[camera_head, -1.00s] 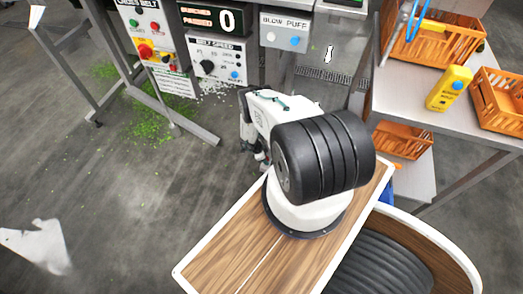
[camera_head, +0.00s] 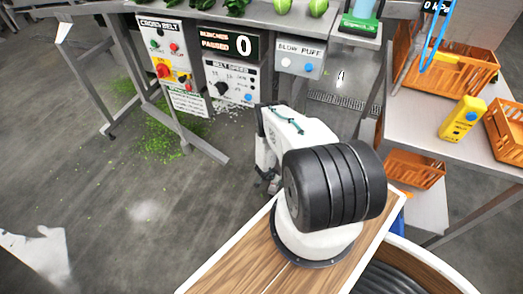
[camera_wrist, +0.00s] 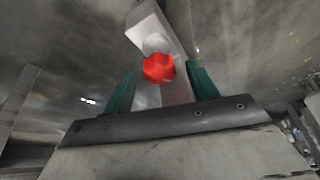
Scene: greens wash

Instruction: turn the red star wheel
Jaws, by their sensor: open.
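The red star wheel (camera_wrist: 159,68) shows in the wrist view, on the end of a pale grey block-like fitting (camera_wrist: 150,27). My gripper (camera_wrist: 163,76) is open. Its two green fingers stand apart, one on each side of the wheel in the picture. I see no contact, and the depth between fingertips and wheel is hard to judge. In the head view my gripper (camera_head: 268,182) is low behind my arm and mostly hidden. I cannot make out the star wheel there.
A panel (camera_head: 160,38) marked CROSS BELT, with a red mushroom button (camera_head: 163,71), and a belt speed box (camera_head: 232,80) hang under the bench. A metal table (camera_head: 420,112) with orange crates (camera_head: 451,72) and a yellow device (camera_head: 462,119) stands right. Floor at left is mostly clear, with green scraps.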

